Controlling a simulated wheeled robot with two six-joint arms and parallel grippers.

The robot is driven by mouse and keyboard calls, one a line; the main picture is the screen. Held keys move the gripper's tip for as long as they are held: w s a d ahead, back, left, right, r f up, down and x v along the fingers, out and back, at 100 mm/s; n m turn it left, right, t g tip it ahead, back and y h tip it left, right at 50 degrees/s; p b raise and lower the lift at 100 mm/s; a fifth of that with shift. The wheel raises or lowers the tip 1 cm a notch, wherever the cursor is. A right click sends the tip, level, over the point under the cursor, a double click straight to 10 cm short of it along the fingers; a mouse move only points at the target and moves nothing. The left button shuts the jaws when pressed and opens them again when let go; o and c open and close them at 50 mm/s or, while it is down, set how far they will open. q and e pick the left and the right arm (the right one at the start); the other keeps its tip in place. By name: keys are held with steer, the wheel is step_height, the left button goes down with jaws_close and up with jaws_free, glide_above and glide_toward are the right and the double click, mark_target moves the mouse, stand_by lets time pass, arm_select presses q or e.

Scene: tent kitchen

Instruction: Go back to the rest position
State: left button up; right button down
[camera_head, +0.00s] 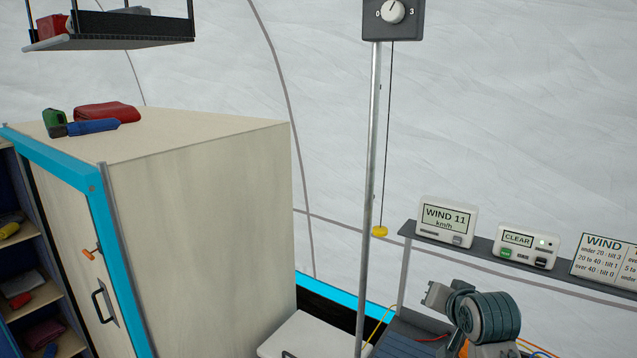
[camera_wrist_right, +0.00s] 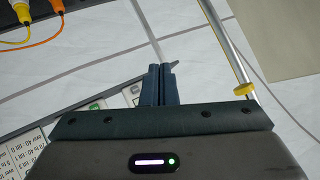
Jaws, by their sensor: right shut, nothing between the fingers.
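My right gripper (camera_wrist_right: 160,84) is shut and empty in the right wrist view, its two dark blue fingers together. In the head view my right arm (camera_head: 490,316) shows at the lower right, in front of the grey shelf; its fingers cannot be made out there. My left gripper is not in view.
A pole carries a dial box (camera_head: 393,14) and a yellow pull knob (camera_head: 379,231). A wind display (camera_head: 446,220), a CLEAR box (camera_head: 526,245) and a wind chart (camera_head: 606,260) stand on the shelf. A tall cabinet (camera_head: 210,215) fills the left, pouches on top.

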steer(key=s+d+f+n+g, duration=0.2)
steer(key=s+f+n+g, duration=0.15)
steer(key=s+f, duration=1.5)
steer(key=s+f+n+g+h, duration=0.1)
steer(key=s+f+g, duration=0.15)
steer(key=s, duration=0.75)
steer(key=s+f+n+g, duration=0.2)
steer(key=s+f, duration=0.2)
steer(key=s, duration=0.5)
steer(key=d+f+g+b, duration=0.1)
steer(key=d+f+b, duration=0.15)
steer(key=f, duration=1.55)
steer(key=d+f+b, duration=0.1)
steer(key=f+b, duration=0.3)
steer(key=f, duration=1.3)
steer(key=s+f+b, duration=0.2)
steer(key=s+f, duration=0.7)
steer(key=f, duration=0.3)
steer(key=s+f+m+g+b, duration=0.1)
steer(key=s+f+b, duration=0.1)
steer(key=s+f, duration=0.7)
step_height(320, 180, down, 4)
steer(key=shift+s+d+f+b, duration=0.1)
steer(key=shift+s+d+b, duration=0.25)
steer(key=shift+d, duration=0.05)
